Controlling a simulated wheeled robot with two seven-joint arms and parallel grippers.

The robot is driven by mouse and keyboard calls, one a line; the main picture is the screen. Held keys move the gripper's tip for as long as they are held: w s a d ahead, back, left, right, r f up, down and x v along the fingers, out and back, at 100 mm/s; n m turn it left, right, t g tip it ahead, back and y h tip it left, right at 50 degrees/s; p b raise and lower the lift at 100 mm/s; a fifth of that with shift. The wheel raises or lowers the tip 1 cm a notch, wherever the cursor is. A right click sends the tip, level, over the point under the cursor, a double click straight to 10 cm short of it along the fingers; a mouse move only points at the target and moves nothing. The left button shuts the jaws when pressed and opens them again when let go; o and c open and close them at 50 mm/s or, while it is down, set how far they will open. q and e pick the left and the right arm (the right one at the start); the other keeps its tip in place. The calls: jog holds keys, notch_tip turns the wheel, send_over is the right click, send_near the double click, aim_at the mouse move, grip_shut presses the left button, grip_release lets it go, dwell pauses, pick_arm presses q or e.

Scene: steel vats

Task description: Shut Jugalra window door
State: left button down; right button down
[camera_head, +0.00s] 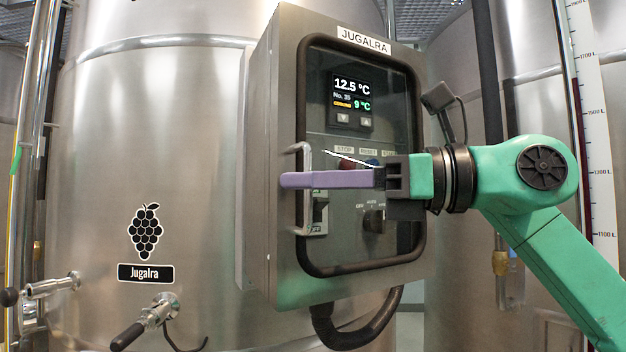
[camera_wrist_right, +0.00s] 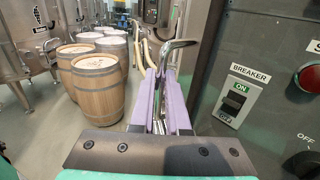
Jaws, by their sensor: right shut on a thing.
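The grey control box (camera_head: 262,150) labelled JUGALRA is mounted on a steel vat. Its window door (camera_head: 400,135) has a dark rounded frame and lies flat or nearly flat against the box front; I cannot tell whether a small gap is left. The chrome handle (camera_head: 304,215) is at the door's left edge and also shows in the right wrist view (camera_wrist_right: 178,46). My right gripper (camera_head: 290,180) reaches across the door from the right. Its purple fingers (camera_wrist_right: 162,85) are shut on the handle. My left gripper is not in view.
Behind the window are a display (camera_head: 352,100), buttons and a breaker switch (camera_wrist_right: 235,102). The vat (camera_head: 150,120) has valves at lower left. A black cable (camera_head: 355,335) hangs below the box. Wooden barrels (camera_wrist_right: 97,85) stand on the floor in the wrist view.

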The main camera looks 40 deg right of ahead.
jog(key=shift+r, duration=0.1)
jog(key=c, duration=0.9)
grip_release()
jog(key=shift+w, duration=0.1)
jog(key=shift+w+a, duration=0.15)
jog(key=shift+w, duration=0.25)
jog(key=shift+s, duration=0.2)
jog(key=b+v, duration=0.4)
jog(key=v, duration=1)
jog(key=shift+b, duration=0.3)
